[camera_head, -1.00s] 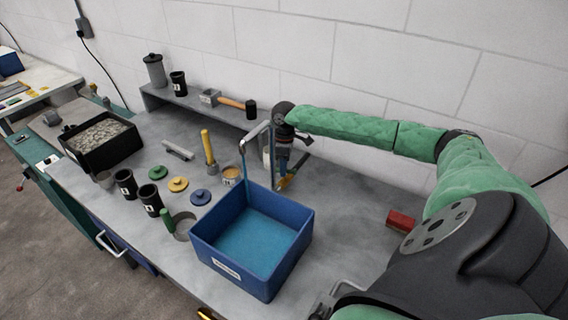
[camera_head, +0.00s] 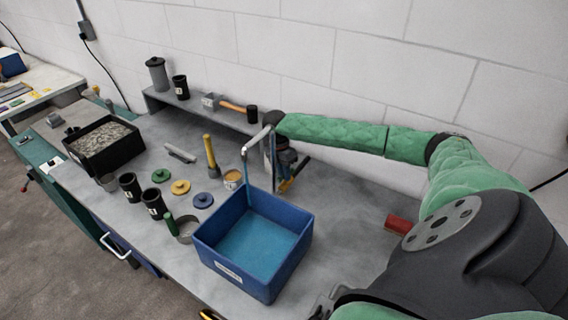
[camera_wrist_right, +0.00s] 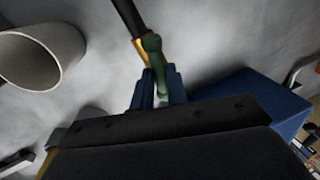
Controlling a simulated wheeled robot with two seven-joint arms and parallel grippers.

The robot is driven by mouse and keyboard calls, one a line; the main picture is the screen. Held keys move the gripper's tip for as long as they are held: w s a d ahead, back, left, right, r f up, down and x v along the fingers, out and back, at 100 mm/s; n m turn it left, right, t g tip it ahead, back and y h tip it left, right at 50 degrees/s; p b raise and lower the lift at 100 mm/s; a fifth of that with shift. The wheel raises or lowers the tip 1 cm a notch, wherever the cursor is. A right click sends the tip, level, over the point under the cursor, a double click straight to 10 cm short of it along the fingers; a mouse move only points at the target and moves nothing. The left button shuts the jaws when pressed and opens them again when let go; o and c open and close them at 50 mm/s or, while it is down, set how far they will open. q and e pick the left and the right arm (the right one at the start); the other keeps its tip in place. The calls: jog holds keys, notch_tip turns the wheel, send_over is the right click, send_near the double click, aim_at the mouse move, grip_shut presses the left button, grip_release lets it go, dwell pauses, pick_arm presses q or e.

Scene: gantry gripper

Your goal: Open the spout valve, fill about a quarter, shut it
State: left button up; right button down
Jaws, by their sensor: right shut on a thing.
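The open blue bin (camera_head: 252,245) stands on the bench, with a lighter blue surface low inside. The bent grey spout (camera_head: 257,138) rises behind it, and a thin blue stream (camera_head: 246,168) runs from its tip into the bin. My right gripper (camera_head: 285,172) is beside the spout post, behind the bin. In the right wrist view its blue fingers (camera_wrist_right: 158,90) are shut on a green handle (camera_wrist_right: 154,62), which lines up with a black and yellow bar (camera_wrist_right: 131,22). The head view hides the grip.
A red block (camera_head: 397,225) lies at right. A shelf with a hammer (camera_head: 232,106) runs behind.

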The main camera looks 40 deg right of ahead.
jog(key=shift+r+n, duration=0.15)
jog(key=shift+n, duration=0.85)
pick_arm(q)
jog(key=shift+s+a, duration=0.3)
jog(key=shift+s, duration=0.6)
pick_arm(e)
jog(key=shift+n, duration=0.3)
pick_arm(q)
jog(key=shift+w, duration=0.1)
jog(key=shift+w, duration=0.25)
pick_arm(e)
jog(key=c, duration=1.4)
grip_release()
